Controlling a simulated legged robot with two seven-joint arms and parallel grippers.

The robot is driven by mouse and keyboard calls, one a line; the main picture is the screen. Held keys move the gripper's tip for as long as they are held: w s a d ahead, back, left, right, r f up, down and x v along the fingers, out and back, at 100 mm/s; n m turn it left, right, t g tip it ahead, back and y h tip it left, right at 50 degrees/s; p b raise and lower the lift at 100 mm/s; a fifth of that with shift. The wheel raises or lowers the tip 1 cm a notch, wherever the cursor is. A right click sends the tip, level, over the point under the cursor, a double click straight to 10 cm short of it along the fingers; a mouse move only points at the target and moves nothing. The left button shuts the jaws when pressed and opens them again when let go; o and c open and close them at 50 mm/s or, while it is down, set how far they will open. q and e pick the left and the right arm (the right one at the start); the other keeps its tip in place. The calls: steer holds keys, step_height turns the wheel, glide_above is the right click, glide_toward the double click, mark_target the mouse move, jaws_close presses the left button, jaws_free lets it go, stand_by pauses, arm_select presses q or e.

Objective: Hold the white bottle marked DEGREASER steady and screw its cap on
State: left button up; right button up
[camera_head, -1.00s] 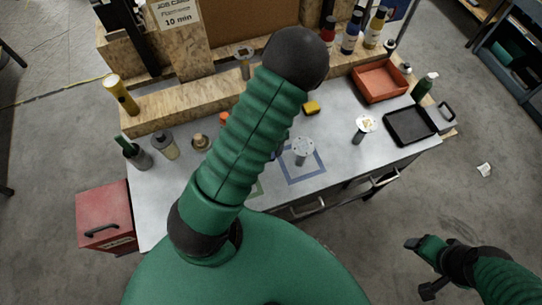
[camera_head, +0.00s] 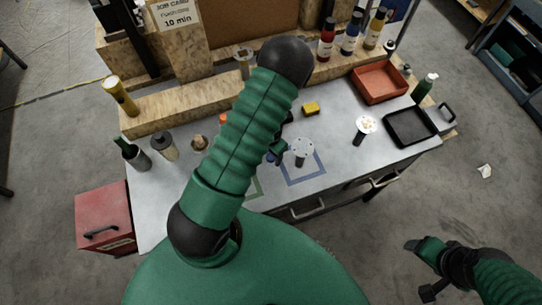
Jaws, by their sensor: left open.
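I can read no DEGREASER label, and no bottle in view is clearly the white one; my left arm hides part of the bench. A pale bottle with a grey cap (camera_head: 165,147) stands upright at the bench's left. A small brass-coloured round part (camera_head: 199,142) lies right of it; I cannot tell if it is a cap. My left gripper (camera_head: 279,150) is open, partly hidden behind my forearm, just left of a grey post with a perforated disc top (camera_head: 303,150). My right gripper (camera_head: 424,268) is off the bench at the lower right, its jaw state unclear.
A dark green bottle (camera_head: 134,153) stands far left. A yellow block (camera_head: 311,108), another disc-topped post (camera_head: 365,127), a red bin (camera_head: 379,82) and a black tray (camera_head: 410,126) are to the right. A wooden shelf (camera_head: 180,103) runs behind.

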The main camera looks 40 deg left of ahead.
arm_select(q)
steer(key=shift+c, duration=0.8)
jaws_close()
